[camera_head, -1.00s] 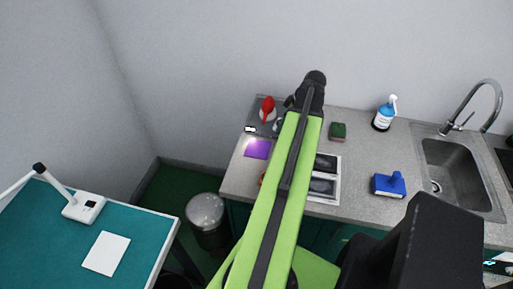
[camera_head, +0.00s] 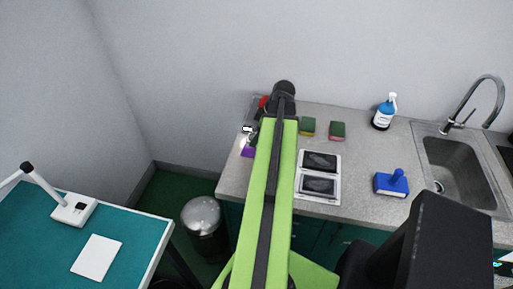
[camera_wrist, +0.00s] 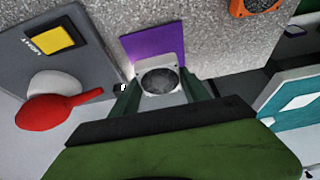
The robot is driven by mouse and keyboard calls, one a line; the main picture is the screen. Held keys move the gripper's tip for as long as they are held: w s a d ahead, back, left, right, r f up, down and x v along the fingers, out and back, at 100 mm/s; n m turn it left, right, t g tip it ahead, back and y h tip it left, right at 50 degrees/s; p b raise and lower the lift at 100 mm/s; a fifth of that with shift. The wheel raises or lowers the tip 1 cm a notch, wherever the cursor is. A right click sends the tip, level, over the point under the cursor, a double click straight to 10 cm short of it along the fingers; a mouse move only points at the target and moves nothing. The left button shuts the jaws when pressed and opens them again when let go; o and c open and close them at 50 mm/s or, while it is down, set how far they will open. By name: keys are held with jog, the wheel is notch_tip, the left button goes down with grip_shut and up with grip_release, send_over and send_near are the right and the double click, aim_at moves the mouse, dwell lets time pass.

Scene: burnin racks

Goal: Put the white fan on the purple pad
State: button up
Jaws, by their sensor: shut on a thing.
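The white fan (camera_wrist: 172,64), a square frame with a dark round centre, is between the two dark green fingers of my gripper (camera_wrist: 160,92) in the wrist view. My gripper is shut on it. The purple pad (camera_wrist: 150,38) lies flat on the counter just beyond the fan in that view. The fan overlaps the pad's near edge in the picture; I cannot tell whether they touch. In the head view only a corner of the purple pad (camera_head: 247,152) shows to the left of my arm, which hides most of it.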

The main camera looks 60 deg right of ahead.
notch_tip(320, 180, down, 4)
jog(key=b, duration=0.4)
jog(key=shift+f, duration=0.25)
jog(key=shift+r, duration=0.3)
jog(key=shift+f, duration=0.25)
jog(key=o, duration=1.4)
jog(key=shift+r, duration=0.1)
jog(key=p+v, duration=1.1)
jog(key=v, duration=0.1)
jog(key=shift+r, duration=0.2)
